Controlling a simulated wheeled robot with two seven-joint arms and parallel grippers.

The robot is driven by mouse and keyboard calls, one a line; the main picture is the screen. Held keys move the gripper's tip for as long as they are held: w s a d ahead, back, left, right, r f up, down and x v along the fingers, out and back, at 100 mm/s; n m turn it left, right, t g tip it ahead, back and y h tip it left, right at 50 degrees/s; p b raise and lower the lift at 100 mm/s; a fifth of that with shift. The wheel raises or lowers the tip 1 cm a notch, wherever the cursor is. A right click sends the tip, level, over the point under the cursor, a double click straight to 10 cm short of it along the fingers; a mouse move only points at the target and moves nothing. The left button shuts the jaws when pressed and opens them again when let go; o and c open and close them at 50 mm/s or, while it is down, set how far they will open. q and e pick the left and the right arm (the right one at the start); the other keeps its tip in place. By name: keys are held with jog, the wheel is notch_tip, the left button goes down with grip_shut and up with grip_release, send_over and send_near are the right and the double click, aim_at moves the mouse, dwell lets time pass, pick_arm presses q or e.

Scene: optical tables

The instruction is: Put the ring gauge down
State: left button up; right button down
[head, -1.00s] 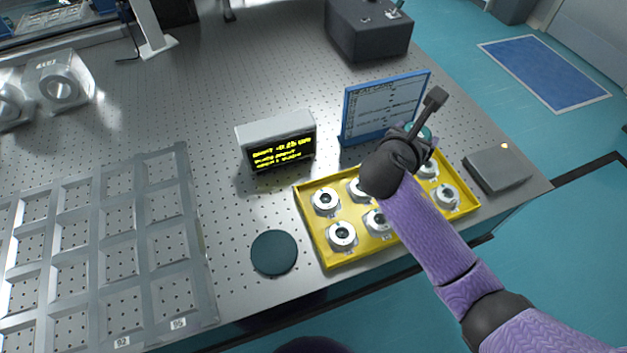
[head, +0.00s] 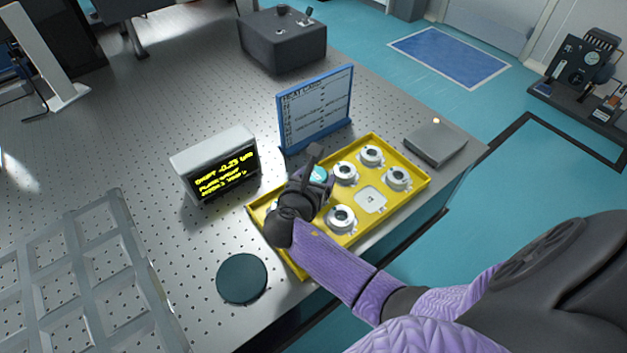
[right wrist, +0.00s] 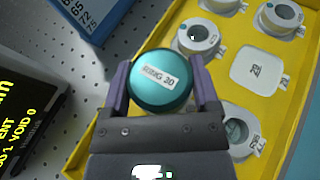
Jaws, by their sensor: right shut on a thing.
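The ring gauge is a round teal piece labelled "RING 30" (right wrist: 158,82). It sits between the two fingers of my right gripper (right wrist: 166,88), which is shut on it. In the head view the teal top (head: 319,174) shows at my right gripper (head: 314,178), over the back-left part of the yellow tray (head: 408,163). Whether the gauge touches the tray I cannot tell. The tray holds several silver ring pieces (head: 397,178) and one empty pale square place (head: 371,200). My gripper and forearm hide the tray's left part. My left gripper is out of view.
A display box (head: 214,163) and a blue-framed card (head: 315,106) stand behind the tray. A dark green disc (head: 242,279) lies front-left of it. A flat grey box (head: 435,144) is to the right. A grey compartment rack (head: 118,235) lies left.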

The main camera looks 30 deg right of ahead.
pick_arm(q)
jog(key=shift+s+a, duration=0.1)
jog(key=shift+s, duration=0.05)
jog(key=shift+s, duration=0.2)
pick_arm(e)
grip_release()
jog(key=shift+r, duration=0.2)
jog(key=p+v, duration=0.4)
jog(key=v, duration=0.7)
jog(key=shift+s+a+r, duration=0.1)
jog(key=shift+s+a, duration=0.05)
jog(key=shift+s, duration=0.05)
jog(key=shift+s+a, duration=0.2)
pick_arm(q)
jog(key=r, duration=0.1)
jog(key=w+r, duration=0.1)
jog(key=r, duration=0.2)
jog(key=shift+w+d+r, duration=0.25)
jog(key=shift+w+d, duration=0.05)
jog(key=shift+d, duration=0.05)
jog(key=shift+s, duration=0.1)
